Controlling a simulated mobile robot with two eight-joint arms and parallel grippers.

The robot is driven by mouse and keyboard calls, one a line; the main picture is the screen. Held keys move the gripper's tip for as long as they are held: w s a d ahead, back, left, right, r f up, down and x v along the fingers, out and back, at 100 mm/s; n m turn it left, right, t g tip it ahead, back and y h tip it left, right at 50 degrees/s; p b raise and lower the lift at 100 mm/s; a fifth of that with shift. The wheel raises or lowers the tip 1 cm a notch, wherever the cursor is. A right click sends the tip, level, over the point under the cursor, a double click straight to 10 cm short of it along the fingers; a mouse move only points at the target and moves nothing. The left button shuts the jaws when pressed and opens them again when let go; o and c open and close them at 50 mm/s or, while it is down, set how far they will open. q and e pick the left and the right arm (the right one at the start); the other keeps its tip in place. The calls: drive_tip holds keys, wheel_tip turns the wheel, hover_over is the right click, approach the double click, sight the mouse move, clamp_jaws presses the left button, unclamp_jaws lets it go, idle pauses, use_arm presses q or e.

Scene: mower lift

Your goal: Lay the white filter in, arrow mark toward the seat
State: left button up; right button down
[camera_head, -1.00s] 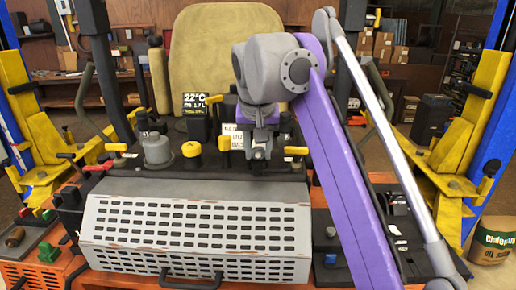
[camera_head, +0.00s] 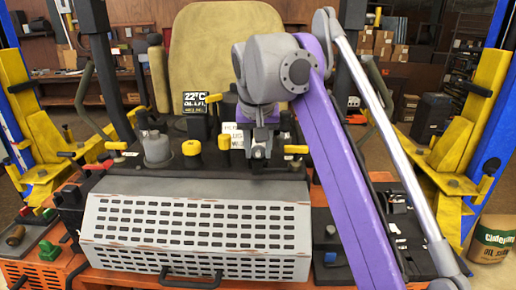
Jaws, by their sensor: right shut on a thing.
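My right gripper (camera_head: 258,152) reaches down behind the grey slotted cover, over the dark deck among the yellow knobs. The tan seat (camera_head: 225,50) stands upright behind the gripper. My left gripper is not in view.
The grey slotted cover (camera_head: 195,238) fills the front. Yellow knobs (camera_head: 191,148) and a grey canister (camera_head: 157,149) stand left of the gripper. Yellow lift posts (camera_head: 455,150) flank the mower.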

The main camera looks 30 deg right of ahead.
drive_tip(key=shift+f, duration=0.65)
drive_tip(key=shift+f+b, duration=0.35)
drive_tip(key=shift+b, duration=0.05)
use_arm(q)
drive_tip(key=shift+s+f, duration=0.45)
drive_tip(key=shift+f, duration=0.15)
use_arm(e)
drive_tip(key=shift+s, duration=0.1)
drive_tip(key=shift+r, duration=0.1)
drive_tip(key=shift+r, duration=0.2)
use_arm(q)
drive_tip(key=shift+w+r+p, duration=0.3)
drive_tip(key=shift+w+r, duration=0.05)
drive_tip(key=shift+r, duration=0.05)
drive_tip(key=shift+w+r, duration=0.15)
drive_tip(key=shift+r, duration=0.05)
